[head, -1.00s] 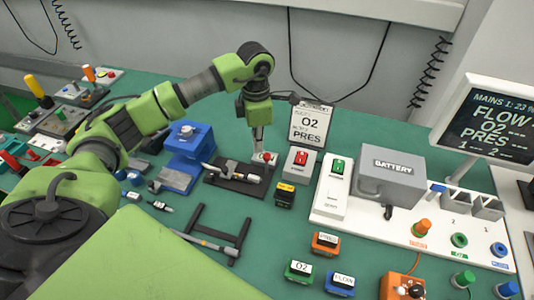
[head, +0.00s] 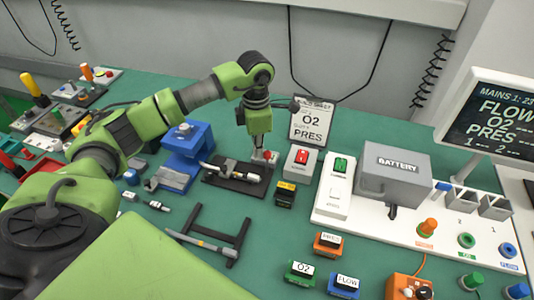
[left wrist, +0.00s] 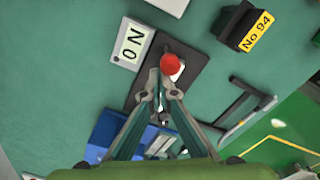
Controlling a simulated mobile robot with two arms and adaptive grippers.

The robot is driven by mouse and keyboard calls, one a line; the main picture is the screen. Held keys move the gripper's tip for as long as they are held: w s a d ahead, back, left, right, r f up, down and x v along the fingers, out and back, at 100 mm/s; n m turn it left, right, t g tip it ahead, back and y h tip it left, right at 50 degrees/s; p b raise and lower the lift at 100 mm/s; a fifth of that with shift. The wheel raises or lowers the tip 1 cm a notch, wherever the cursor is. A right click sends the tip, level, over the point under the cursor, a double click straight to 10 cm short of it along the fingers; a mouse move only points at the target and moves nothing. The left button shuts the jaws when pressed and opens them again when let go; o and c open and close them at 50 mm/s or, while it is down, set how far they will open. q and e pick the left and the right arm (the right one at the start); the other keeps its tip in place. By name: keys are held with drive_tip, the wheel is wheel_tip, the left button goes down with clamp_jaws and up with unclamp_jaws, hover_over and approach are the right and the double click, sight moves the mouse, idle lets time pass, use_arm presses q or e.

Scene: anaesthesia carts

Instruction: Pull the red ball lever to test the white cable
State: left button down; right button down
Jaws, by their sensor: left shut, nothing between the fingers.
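The red ball (left wrist: 170,64) of the lever shows in the left wrist view, just beyond my fingertips. In the head view the red ball (head: 267,155) is small, at the right end of a black base plate (head: 222,181). A white and grey cylindrical piece (head: 245,177) lies on that plate; I cannot tell whether it is the white cable. My left gripper (head: 258,152) points down beside the ball, its fingers partly hidden. In the left wrist view the left gripper (left wrist: 155,88) is shut with nothing between its fingertips. My right gripper is out of view.
A blue block fixture (head: 190,145) stands left of the plate. A grey box with a red switch (head: 300,163) and a yellow-labelled black block (head: 285,193) stand close on the right. A sign (head: 311,123) stands behind. A black frame (head: 215,235) lies in front.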

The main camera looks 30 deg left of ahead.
sight(269, 152)
use_arm(q)
drive_tip(key=shift+d+f, duration=0.1)
idle(0.3)
drive_tip(key=shift+w+d+f, duration=0.1)
drive_tip(key=shift+w+d, duration=0.1)
drive_tip(key=shift+d, duration=0.55)
drive_tip(key=shift+w+d+f, duration=0.1)
drive_tip(key=shift+w+d, duration=0.1)
drive_tip(key=shift+d, duration=0.5)
drive_tip(key=shift+s+a+b, duration=0.2)
drive_tip(key=shift+a, duration=0.6)
drive_tip(key=shift+s+a+b, duration=0.15)
drive_tip(key=shift+a+b, duration=0.1)
drive_tip(key=shift+a, duration=0.6)
drive_tip(key=shift+s+a+b, duration=0.2)
drive_tip(key=shift+a, duration=0.6)
wheel_tip(269, 152, up, 7)
drive_tip(key=p, duration=0.4)
